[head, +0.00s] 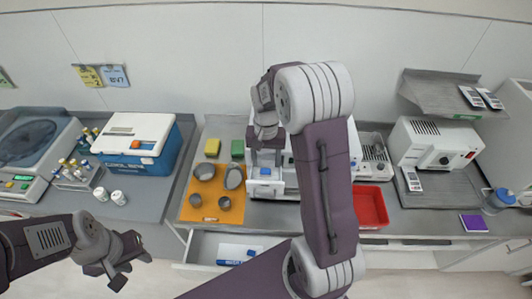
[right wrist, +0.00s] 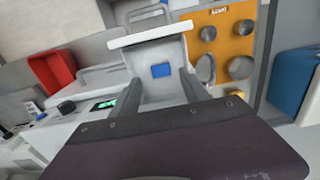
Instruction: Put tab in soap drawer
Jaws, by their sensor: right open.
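A small blue tab (right wrist: 161,70) lies in the white, pulled-out soap drawer (right wrist: 150,42) in the right wrist view. In the head view the tab (head: 265,171) shows on the drawer (head: 262,190) at the front of the white machine. My right gripper (right wrist: 160,92) is open, its two grey fingers apart on either side of the tab in the picture. It also shows in the head view (head: 266,150), over the drawer; I see no contact with the tab. My left gripper (head: 132,272) is open and empty at the lower left, in front of the counter.
An orange mat (head: 200,213) with several grey bowls lies left of the machine. A red tray (head: 370,206) stands to its right, partly behind my right arm. A lower drawer (head: 200,249) stands open with a blue-and-white box (head: 238,252). A blue cooler (head: 150,160) stands farther left.

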